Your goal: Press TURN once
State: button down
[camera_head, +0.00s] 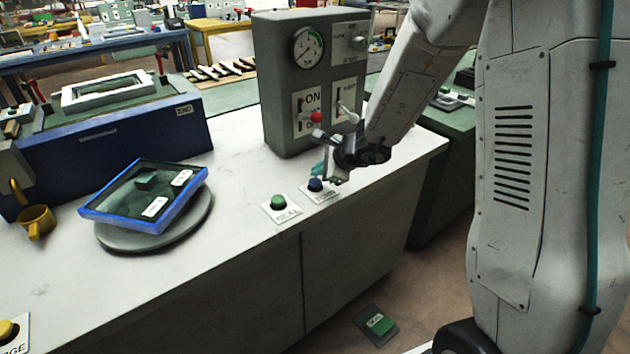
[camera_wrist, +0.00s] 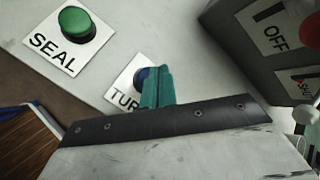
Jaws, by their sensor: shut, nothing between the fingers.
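The TURN button (camera_head: 315,185) is a blue knob on a white label plate on the grey bench, right of the green SEAL button (camera_head: 278,202). In the wrist view the blue TURN button (camera_wrist: 143,76) is partly hidden behind my teal fingertips, and only "TUR" of its label shows. My gripper (camera_head: 319,168) is shut and empty, its teal fingers close above or beside the blue button. I cannot tell whether they touch it. The SEAL button also shows in the wrist view (camera_wrist: 76,22).
A grey control box (camera_head: 275,90) with a gauge and red-knobbed ON/OFF lever stands just behind my gripper. A blue-framed panel (camera_head: 125,195) rests tilted on a round turntable (camera_head: 120,238) at left.

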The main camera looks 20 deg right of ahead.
aim_at(319, 182)
jog(key=shift+r, duration=2.6)
